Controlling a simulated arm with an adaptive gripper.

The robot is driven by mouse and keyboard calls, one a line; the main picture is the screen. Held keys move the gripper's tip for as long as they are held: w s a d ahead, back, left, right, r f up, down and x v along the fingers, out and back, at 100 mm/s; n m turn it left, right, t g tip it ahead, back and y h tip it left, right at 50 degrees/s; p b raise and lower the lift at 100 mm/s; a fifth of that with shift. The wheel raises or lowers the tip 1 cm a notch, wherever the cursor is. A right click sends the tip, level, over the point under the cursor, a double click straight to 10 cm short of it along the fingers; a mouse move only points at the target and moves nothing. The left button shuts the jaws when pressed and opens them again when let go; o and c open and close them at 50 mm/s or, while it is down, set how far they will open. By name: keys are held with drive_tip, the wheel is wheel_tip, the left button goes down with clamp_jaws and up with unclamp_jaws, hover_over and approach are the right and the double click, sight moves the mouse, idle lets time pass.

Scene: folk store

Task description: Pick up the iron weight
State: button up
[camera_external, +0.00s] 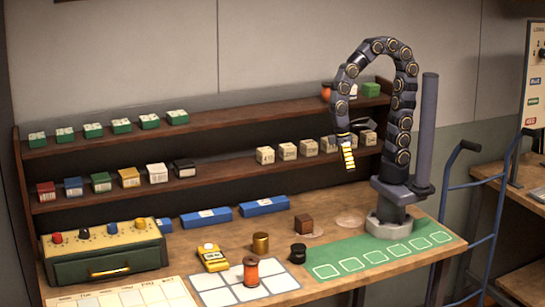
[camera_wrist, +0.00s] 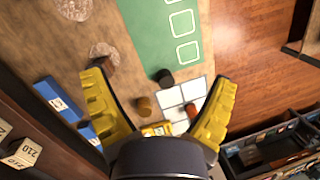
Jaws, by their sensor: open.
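The iron weight, seemingly the small black cylinder (camera_external: 299,252), stands on the table between the white grid mat (camera_external: 215,299) and the green mat (camera_external: 330,254). It also shows in the wrist view (camera_wrist: 164,77), between my spread fingers but well beyond them. My gripper (camera_external: 356,143) is open and empty, high above the table in front of the shelves. Its yellow fingers show wide apart in the wrist view (camera_wrist: 161,82). A brass cylinder (camera_external: 261,243) stands left of the black one, and a brown cube (camera_external: 304,225) stands behind it.
An orange spool (camera_external: 251,271) and a yellow device (camera_external: 212,258) stand on or by the grid mat. Blue boxes (camera_external: 206,219) lie along the back. A green console (camera_external: 103,252) fills the left end. The shelves (camera_external: 220,170) hold small boxes. The green mat is clear.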

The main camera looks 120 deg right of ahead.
drive_tip(key=w+a+f+m+y, duration=0.1)
drive_tip(key=w+f+m+y, duration=0.1)
drive_tip(key=w+f+m, duration=0.8)
drive_tip(key=m+t, duration=0.2)
drive_tip(key=m, duration=0.3)
approach(298, 254)
drive_tip(key=f, duration=0.1)
drive_tip(key=s+f, duration=0.1)
drive_tip(key=f, duration=0.1)
drive_tip(key=shift+s+d, duration=0.1)
drive_tip(key=shift+d, duration=0.1)
drive_tip(key=shift+f, duration=0.4)
drive_tip(key=x, duration=0.7)
drive_tip(key=shift+f, duration=0.15)
drive_tip(key=shift+d, duration=0.1)
drive_tip(key=c, duration=1.2)
